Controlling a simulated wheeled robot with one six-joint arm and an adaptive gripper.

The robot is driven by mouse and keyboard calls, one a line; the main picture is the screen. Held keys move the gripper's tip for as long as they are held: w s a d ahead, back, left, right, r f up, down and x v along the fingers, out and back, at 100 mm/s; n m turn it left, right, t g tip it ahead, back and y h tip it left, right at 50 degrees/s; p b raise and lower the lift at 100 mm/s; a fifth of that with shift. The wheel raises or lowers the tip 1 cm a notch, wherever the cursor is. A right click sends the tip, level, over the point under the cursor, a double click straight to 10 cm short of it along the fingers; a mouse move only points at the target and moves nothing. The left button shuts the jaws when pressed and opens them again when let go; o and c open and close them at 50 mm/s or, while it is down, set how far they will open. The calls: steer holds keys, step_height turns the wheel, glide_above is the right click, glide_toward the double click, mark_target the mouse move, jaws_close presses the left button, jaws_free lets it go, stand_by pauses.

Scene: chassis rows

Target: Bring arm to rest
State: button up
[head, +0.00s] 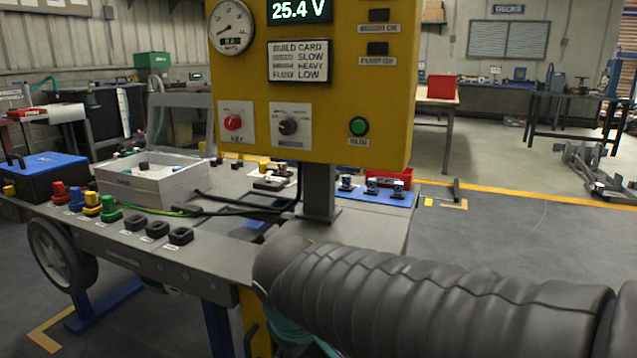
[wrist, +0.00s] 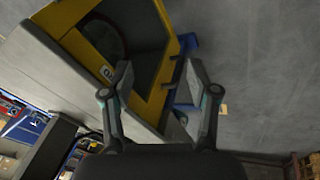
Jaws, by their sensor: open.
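My gripper (wrist: 157,85) is open and empty in the wrist view, its two fingers spread apart. A yellow frame (wrist: 165,80) with a dark opening and a grey panel edge (wrist: 65,65) lie beyond the fingers. I cannot tell how far they are from the fingertips. In the head view my dark, ribbed arm reaches in from the lower right toward the workbench (head: 225,255). The gripper itself is hidden there.
A yellow control panel (head: 310,105) stands on a post above the bench. The bench carries a grey tray (head: 150,185), a blue case (head: 45,175), coloured connectors (head: 85,202) and a blue mat (head: 375,193). Open floor (head: 520,250) lies to the right.

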steer(key=s+d+m+p, duration=0.1)
steer(key=s+d+m, duration=0.2)
steer(key=d, duration=0.3)
steer(key=s+d+r+m+t+p, duration=0.1)
steer(key=s+d+m, duration=0.2)
steer(key=d, duration=0.3)
steer(key=s+d+r+m+p, duration=0.1)
steer(key=s+d+m, duration=0.2)
steer(key=d, duration=0.3)
